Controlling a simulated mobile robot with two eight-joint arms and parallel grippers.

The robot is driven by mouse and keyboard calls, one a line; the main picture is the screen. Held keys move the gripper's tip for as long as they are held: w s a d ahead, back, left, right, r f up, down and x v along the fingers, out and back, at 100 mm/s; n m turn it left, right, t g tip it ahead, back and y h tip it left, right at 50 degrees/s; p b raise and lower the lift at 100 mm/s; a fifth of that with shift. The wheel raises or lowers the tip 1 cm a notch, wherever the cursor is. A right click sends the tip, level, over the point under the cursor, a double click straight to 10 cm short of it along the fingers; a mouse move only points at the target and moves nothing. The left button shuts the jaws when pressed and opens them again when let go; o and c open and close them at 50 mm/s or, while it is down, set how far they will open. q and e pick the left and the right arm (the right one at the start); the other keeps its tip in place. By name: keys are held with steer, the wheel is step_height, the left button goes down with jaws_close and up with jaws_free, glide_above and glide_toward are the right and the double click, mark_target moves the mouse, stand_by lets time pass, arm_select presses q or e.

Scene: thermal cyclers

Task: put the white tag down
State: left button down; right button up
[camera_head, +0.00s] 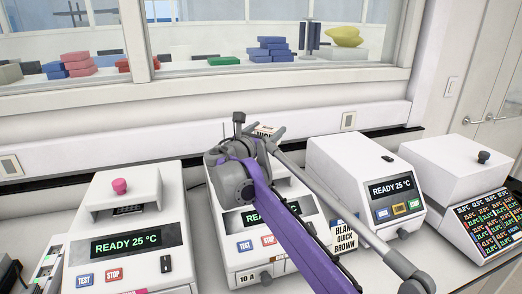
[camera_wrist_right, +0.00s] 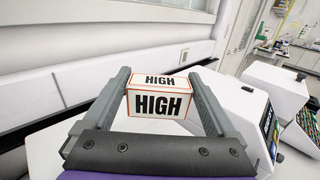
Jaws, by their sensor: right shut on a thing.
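The white tag is a small block with an orange edge and the word HIGH in black. It sits between the two grey fingers of my right gripper (camera_wrist_right: 159,76) in the right wrist view, where the tag (camera_wrist_right: 158,104) faces me. In the head view a little of the tag (camera_head: 266,131) shows behind my right gripper (camera_head: 262,136), above the back of the middle-left thermal cycler (camera_head: 229,222). The gripper is shut on the tag. Whether the tag touches anything below cannot be told. My left gripper is not in view.
A cycler with a pink knob (camera_head: 120,186) stands left, and a closed one (camera_head: 346,165) stands right of my arm. A machine with a coloured screen (camera_head: 484,223) is far right. Another white tag (camera_head: 345,235) hangs low between cyclers. The wall ledge (camera_head: 90,146) runs behind.

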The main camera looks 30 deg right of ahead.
steer(key=shift+f, duration=2.9)
steer(key=shift+w, duration=0.1)
steer(key=shift+f, duration=0.15)
steer(key=o, duration=1)
steer(key=shift+a+r, duration=0.15)
steer(key=shift+r, duration=0.05)
steer(key=b+v, duration=0.1)
steer(key=v, duration=1)
steer(key=shift+s+a, duration=0.25)
steer(key=shift+s, duration=0.15)
